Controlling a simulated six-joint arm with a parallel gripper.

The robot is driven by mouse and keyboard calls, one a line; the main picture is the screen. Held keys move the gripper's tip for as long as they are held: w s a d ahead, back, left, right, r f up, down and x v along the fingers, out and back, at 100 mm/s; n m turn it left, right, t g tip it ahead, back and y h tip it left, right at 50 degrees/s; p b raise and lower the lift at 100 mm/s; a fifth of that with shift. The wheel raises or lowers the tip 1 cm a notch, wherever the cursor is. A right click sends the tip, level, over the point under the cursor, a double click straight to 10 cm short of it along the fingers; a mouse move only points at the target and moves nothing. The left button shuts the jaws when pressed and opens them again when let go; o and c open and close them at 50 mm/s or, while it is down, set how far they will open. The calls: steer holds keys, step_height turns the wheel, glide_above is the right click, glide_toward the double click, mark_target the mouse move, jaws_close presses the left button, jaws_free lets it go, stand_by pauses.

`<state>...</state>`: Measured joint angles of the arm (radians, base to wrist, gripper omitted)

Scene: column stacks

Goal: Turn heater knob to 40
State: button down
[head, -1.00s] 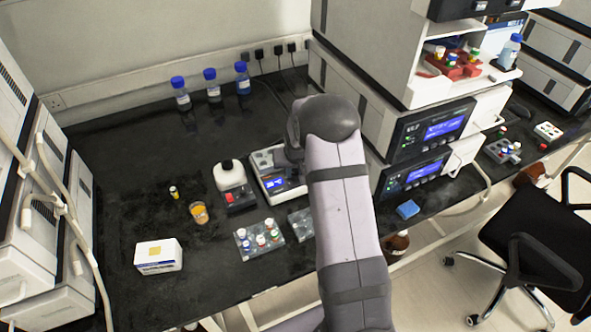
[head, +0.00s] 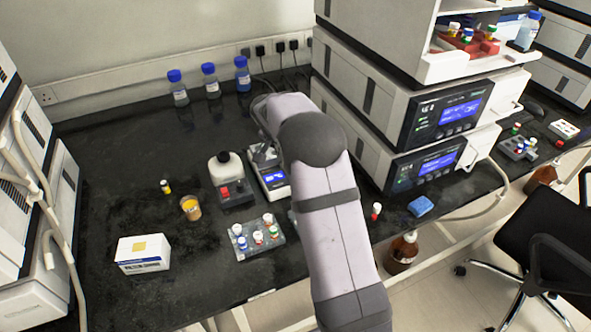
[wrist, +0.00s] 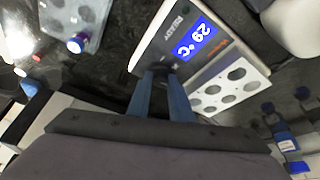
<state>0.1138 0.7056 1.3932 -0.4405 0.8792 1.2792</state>
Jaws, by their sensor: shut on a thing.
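The heater (head: 283,195) is a white and grey block on the black bench, partly hidden by my arm in the head view. In the wrist view its blue display (wrist: 195,40) reads 29 °C and appears rotated, and its plate with several round wells (wrist: 230,87) lies to the right. My gripper (wrist: 161,76) has its two blue fingers close together at the heater's front panel, shut on the dark knob (wrist: 159,67). The knob is mostly hidden between the fingertips, so its pointer cannot be read.
A vial rack (head: 257,240) is in front. An amber cup (head: 190,208) and a white box (head: 143,254) sit farther left. Stacked instruments (head: 410,115) crowd the right.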

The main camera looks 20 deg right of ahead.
steer(key=shift+m+g, duration=0.4)
steer(key=shift+m, duration=0.5)
steer(key=c, duration=1.6)
jaws_free()
steer(key=shift+b+v, duration=0.65)
steer(key=shift+v, duration=3.05)
steer(key=shift+w+a+f, duration=0.1)
